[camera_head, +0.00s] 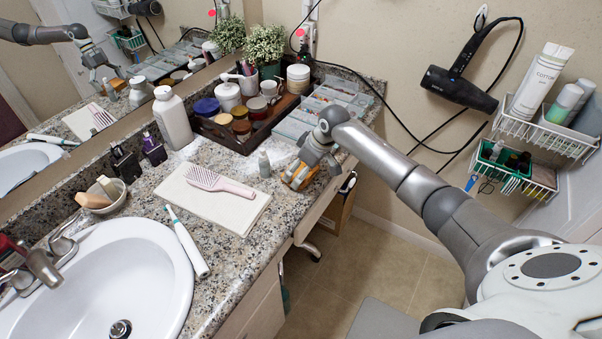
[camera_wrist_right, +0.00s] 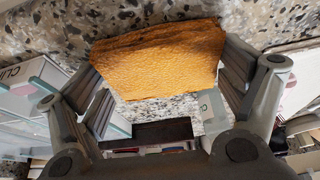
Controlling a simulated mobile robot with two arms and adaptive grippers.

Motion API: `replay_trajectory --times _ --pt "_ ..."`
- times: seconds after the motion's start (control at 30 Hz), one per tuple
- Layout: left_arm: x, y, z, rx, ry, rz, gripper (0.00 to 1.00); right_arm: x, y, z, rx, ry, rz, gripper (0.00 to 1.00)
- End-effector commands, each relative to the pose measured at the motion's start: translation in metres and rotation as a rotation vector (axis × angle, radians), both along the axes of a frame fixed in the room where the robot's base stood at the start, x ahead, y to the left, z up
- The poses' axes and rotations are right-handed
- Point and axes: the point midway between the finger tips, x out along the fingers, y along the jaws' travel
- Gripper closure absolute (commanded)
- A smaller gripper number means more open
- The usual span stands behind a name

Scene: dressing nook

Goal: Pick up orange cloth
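The orange cloth (camera_wrist_right: 160,58) is a folded, textured piece in the right wrist view, between the two fingers of my right gripper (camera_head: 297,178). The fingers are spread wide, one beside each end of the cloth. I cannot tell whether they touch it. In the head view the gripper is low at the counter's front edge, pointing down, and hides nearly all of the cloth; only a little orange shows around the fingers. My left gripper is not in view.
Clear organiser boxes (camera_head: 322,107) and a dark tray of jars (camera_head: 241,138) stand close behind the gripper. A small bottle (camera_head: 264,164) is just left of it. A pink hairbrush (camera_head: 217,182) lies on a white towel (camera_head: 232,208). The sink (camera_head: 150,262) is at the left.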

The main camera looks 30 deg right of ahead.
Motion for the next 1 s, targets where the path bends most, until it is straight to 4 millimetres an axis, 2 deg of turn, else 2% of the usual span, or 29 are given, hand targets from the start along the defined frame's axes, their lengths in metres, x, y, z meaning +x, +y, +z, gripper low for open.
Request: replay_trajectory --times 0.47,0.7,1.0 --pt "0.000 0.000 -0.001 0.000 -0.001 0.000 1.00 0.000 0.000 0.004 0.000 0.001 0.000 0.28" --pt "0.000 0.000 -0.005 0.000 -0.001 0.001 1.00 0.000 0.000 0.033 0.001 -0.002 0.001 0.28" --pt "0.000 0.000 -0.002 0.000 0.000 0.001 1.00 -0.022 0.018 0.065 -0.001 -0.001 0.003 0.28"
